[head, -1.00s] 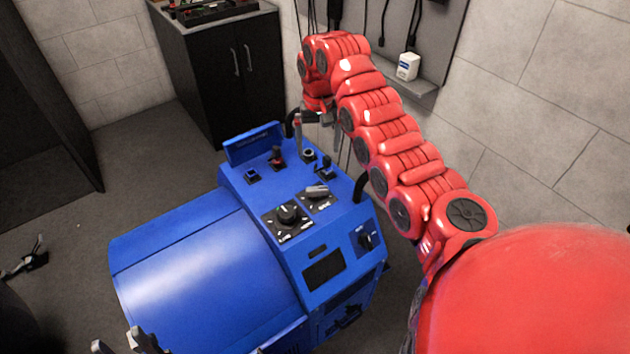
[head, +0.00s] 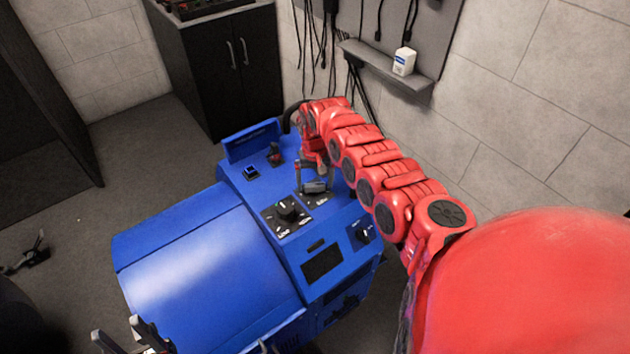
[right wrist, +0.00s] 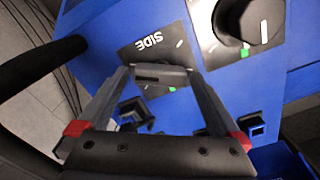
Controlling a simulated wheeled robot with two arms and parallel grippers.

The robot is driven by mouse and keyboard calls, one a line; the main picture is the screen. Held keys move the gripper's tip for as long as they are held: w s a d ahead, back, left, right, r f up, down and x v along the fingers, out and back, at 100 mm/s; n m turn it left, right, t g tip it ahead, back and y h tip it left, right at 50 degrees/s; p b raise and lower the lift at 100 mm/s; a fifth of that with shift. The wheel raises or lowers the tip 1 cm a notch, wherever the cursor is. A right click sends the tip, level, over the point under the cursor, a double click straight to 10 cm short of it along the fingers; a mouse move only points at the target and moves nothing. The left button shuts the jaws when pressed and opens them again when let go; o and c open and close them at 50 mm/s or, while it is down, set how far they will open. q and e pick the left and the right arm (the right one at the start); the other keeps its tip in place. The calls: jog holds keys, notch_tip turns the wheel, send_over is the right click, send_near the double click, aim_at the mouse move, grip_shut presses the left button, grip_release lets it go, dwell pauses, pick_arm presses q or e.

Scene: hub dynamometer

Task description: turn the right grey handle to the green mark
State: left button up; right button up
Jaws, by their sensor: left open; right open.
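The right grey handle (head: 314,187) is a short bar on a small black plate on the blue machine's sloped panel. In the right wrist view the handle (right wrist: 160,76) lies across the plate marked SIDE, with a green mark (right wrist: 172,89) close beside it and a white mark on another side. My right gripper (head: 311,177) is open over the handle; in the right wrist view its fingertips (right wrist: 159,72) are at the bar's two ends. Whether they touch it I cannot tell. My left gripper (head: 122,338) is open and empty at the bottom left, away from the panel.
A black round knob (head: 287,208) with its own green mark is beside the handle. A black switch (head: 363,232), a red-topped lever (head: 275,155) and a dark screen (head: 322,264) share the panel. A wall shelf (head: 388,68) and cabinet (head: 225,70) stand behind.

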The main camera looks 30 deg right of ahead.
jog(key=c, duration=1.2)
jog(key=shift+n, duration=0.3)
jog(key=n, duration=0.4)
jog(key=shift+n, duration=0.3)
jog(key=n+b, duration=0.1)
jog(key=n, duration=0.5)
jog(key=shift+w+b, duration=0.1)
jog(key=shift+b, duration=0.25)
jog(key=n+b, duration=0.1)
jog(key=n, duration=0.5)
jog(key=shift+n, duration=0.4)
jog(key=n+b, duration=0.2)
jog(key=n, duration=0.3)
jog(key=shift+w+a+n, duration=0.1)
jog(key=shift+n, duration=0.2)
